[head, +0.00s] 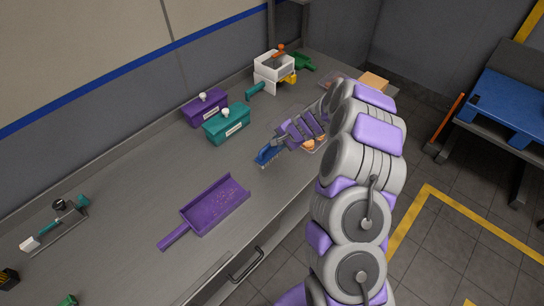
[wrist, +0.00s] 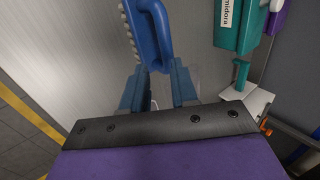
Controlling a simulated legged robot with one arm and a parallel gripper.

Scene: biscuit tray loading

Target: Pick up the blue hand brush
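The blue hand brush (head: 267,155) lies on the grey counter in the head view, just beyond my gripper (head: 279,143). In the wrist view the brush (wrist: 151,32) shows at the top centre, with its pale bristles along the left side. The near end of its handle lies by the tips of my gripper's two blue fingers (wrist: 158,82). The fingers are apart, one on each side of that end, and I see no grip on it. Whether they touch it I cannot tell. In the head view the arm hides part of the gripper.
A purple dustpan (head: 213,207) with crumbs lies nearer on the counter. Teal (head: 227,124) and purple (head: 205,106) boxes stand behind the brush. A white device (head: 274,68) stands farther back. Orange-brown biscuits (head: 309,143) show beside my gripper. The counter's front edge runs beneath my arm.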

